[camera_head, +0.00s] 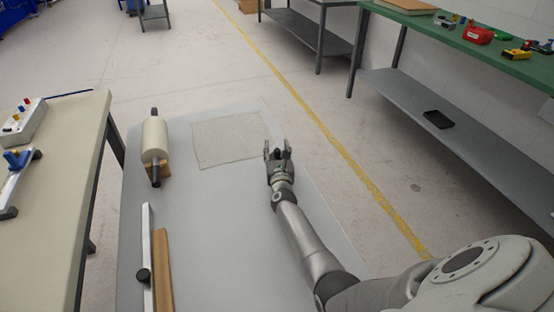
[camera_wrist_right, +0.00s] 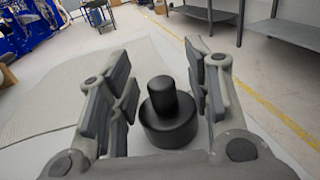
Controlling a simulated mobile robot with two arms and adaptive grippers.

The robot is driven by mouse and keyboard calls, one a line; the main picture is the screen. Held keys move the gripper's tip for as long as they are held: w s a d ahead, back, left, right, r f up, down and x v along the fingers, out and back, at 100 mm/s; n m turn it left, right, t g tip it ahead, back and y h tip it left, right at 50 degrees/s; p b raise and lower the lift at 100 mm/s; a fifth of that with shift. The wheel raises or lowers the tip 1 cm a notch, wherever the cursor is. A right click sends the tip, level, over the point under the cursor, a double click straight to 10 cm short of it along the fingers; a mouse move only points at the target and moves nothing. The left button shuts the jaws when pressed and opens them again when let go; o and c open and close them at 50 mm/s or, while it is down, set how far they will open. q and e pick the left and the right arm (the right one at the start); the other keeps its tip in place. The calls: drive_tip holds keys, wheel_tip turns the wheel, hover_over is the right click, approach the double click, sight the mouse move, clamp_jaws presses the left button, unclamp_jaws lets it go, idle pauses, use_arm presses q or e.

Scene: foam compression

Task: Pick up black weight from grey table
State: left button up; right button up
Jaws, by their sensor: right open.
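The black weight (camera_wrist_right: 169,122) is a wide, short cylinder with a narrower knob on top. It stands upright on the grey table (camera_head: 218,220), between the spread fingers of my right gripper in the right wrist view (camera_wrist_right: 160,75). I see floor space and table beyond it, and no firm contact with the fingers can be made out. In the head view my right gripper (camera_head: 278,152) is low over the table's right side, and its fingers mostly hide the weight. My left gripper is not in view.
A thin pale textured sheet (camera_head: 226,139) lies just left of my right gripper. A roller (camera_head: 154,139) on a wooden stand, a metal bar (camera_head: 147,245) and a brown strip (camera_head: 163,272) lie farther left. A green-topped bench (camera_head: 470,38) stands at right.

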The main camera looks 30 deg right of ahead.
clamp_jaws()
drive_tip(key=shift+r, duration=0.15)
idle(0.4)
drive_tip(key=shift+r, duration=0.1)
